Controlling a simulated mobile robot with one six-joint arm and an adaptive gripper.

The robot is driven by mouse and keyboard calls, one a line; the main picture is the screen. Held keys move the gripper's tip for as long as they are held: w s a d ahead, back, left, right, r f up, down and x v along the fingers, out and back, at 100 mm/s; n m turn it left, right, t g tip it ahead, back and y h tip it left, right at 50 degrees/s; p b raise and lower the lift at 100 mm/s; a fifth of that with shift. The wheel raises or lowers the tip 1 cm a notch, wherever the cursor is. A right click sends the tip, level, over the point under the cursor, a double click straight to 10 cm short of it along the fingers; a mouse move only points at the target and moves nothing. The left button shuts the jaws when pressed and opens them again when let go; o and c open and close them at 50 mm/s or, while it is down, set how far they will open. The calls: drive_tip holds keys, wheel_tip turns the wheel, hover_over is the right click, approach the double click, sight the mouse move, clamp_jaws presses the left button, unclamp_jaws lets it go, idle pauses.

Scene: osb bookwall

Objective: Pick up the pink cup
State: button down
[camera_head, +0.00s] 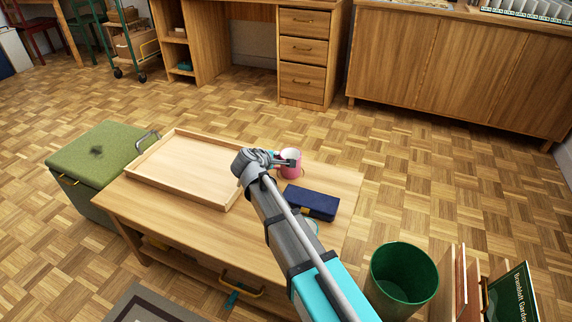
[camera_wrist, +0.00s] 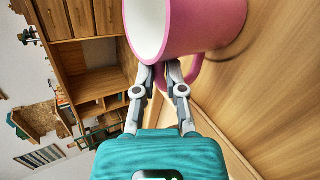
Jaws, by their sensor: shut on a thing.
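The pink cup (camera_head: 291,168) has a white inside and stands on the wooden low table (camera_head: 160,208), near its far edge. In the wrist view the pink cup (camera_wrist: 207,24) fills the top, with its handle pointing toward my gripper. My gripper (camera_head: 284,160) reaches the cup from the left in the head view. In the wrist view my gripper (camera_wrist: 167,72) has its fingertips closed together at the cup's handle (camera_wrist: 190,76). The fingers hide part of the handle. I cannot tell whether the cup's base touches the table.
A dark blue case (camera_head: 311,202) lies on the table close to the cup. An empty wooden tray (camera_head: 222,204) covers the table's left part. A green bin (camera_head: 402,277) stands at the lower right. A green box seat (camera_head: 97,153) adjoins the table's left.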

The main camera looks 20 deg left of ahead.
drive_tip(key=shift+r, duration=0.1)
wheel_tip(320, 180, up, 2)
drive_tip(key=shift+p, duration=1.15)
drive_tip(key=d+r+p+v, duration=0.1)
drive_tip(key=d+p+v, duration=0.1)
drive_tip(key=p+v, duration=0.8)
drive_tip(key=v, duration=0.7)
drive_tip(key=shift+w+r+p, duration=0.2)
drive_tip(key=shift+r+p, duration=0.2)
drive_tip(key=shift+r, duration=0.05)
